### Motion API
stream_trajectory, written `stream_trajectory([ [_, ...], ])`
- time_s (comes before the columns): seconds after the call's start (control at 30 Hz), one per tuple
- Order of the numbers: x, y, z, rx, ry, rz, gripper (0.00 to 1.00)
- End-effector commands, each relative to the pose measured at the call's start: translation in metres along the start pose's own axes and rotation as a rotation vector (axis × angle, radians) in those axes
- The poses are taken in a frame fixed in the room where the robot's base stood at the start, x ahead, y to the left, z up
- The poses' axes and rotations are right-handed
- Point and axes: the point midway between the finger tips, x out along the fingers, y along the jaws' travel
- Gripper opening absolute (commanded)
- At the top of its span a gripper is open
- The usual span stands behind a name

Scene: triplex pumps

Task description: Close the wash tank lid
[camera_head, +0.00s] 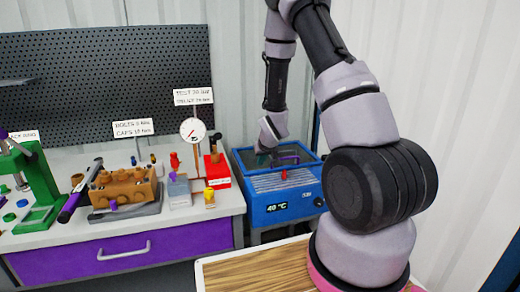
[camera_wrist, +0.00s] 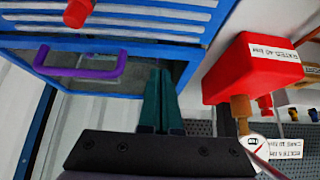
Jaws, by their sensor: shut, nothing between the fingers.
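The wash tank (camera_head: 283,200) is a blue box with a "40 °C" display, standing right of the workbench. Its lid (camera_head: 240,160) is a blue-framed, see-through panel with a purple handle (camera_head: 289,157). In the wrist view, the lid's panel and purple handle (camera_wrist: 78,72) lie left of my fingers. White slats and a red knob (camera_wrist: 78,12) show above them. My gripper (camera_head: 266,158) is at the lid, left of the handle; its dark green fingers (camera_wrist: 160,90) are shut and empty. I cannot tell whether they touch the lid, or its exact angle.
A red block-shaped container (camera_wrist: 255,68) stands close beside the tank, on the bench's right end; it also shows in the head view (camera_head: 217,170). A dial gauge (camera_head: 193,131) and a brown pump block (camera_head: 125,187) are further left. A wooden top (camera_head: 250,272) is in front.

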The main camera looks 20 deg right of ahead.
Motion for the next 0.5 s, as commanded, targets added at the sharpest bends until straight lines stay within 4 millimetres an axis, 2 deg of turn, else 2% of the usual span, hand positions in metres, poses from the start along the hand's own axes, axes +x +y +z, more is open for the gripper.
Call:
stream_trajectory([
  [0.2, 0.013, 0.000, 0.015, 0.000, -0.001, -0.001, 0.00],
  [0.5, 0.018, 0.000, 0.018, 0.000, 0.001, -0.001, 0.00],
])
